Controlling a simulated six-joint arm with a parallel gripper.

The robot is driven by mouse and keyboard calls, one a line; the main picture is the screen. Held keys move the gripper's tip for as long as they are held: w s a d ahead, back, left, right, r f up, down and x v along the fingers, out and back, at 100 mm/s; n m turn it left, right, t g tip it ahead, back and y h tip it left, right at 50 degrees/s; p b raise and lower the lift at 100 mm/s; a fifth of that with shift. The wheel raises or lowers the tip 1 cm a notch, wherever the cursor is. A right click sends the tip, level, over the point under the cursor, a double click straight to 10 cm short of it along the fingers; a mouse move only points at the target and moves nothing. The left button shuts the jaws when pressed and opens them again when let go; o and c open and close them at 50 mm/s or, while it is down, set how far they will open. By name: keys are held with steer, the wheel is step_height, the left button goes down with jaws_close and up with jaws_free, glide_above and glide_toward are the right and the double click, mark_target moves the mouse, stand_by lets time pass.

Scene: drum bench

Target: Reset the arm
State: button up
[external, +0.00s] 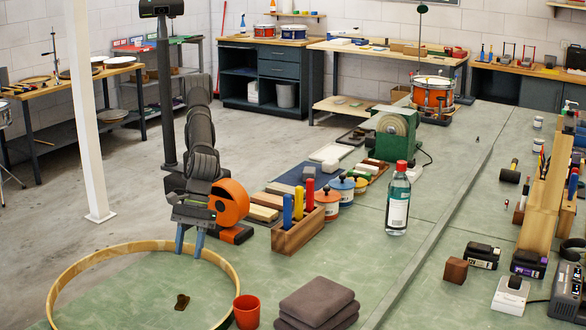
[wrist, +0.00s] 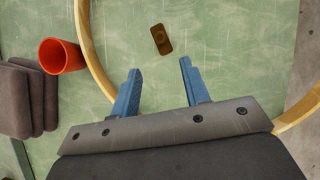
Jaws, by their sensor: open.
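My gripper (external: 190,243) hangs over the far edge of a large wooden hoop on the green bench. In the wrist view my gripper's two blue fingers (wrist: 160,85) stand wide apart with nothing between them. The wooden hoop (external: 58,285) lies flat, and part of its rim (wrist: 88,45) also shows in the wrist view. A small dark brown piece (external: 182,301) lies inside the hoop; in the wrist view it is a dark rounded block (wrist: 161,39) ahead of the fingertips.
A red cup (external: 247,312) stands beside the hoop's right rim, near folded dark cloths (external: 317,302). A wooden box with coloured handles (external: 298,232), a clear bottle (external: 398,200) and lidded tins (external: 327,203) stand further right. The bench inside the hoop is mostly clear.

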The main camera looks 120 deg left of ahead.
mark_target(182, 295)
stand_by(0.3)
steer(key=x, duration=1.2)
steer(key=shift+f, duration=0.15)
steer(key=shift+r, duration=1.45)
